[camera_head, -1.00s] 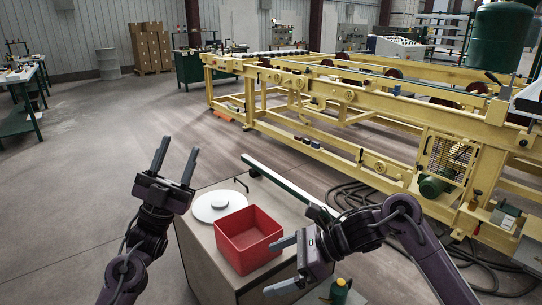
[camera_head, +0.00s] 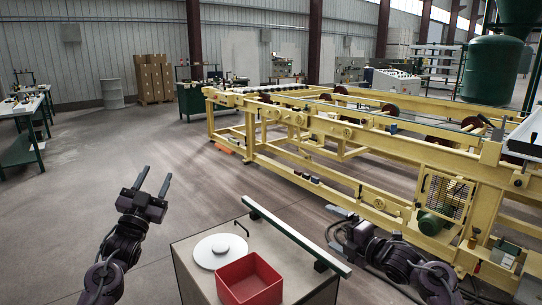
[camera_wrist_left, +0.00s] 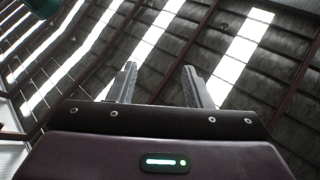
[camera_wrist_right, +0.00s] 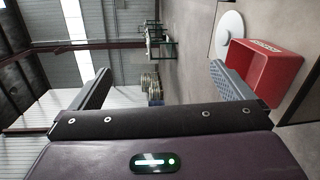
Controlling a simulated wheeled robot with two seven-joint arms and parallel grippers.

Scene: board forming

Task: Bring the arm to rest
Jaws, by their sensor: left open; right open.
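My left gripper (camera_head: 154,178) is raised at the left of the head view, over open floor, with its fingers pointing up. It is open and empty; in the left wrist view (camera_wrist_left: 159,80) its two fingers stand apart against the roof. My right gripper (camera_head: 335,228) is to the right of the bench, beyond the green-topped rail; the rail's end lies close to it in the picture. In the right wrist view (camera_wrist_right: 160,75) its fingers are wide apart with nothing between them.
A bench (camera_head: 192,270) in front carries a red bin (camera_head: 248,281), a white round disc (camera_head: 220,251) and a long green-topped rail (camera_head: 295,236). A yellow machine frame (camera_head: 360,190) stands behind and right.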

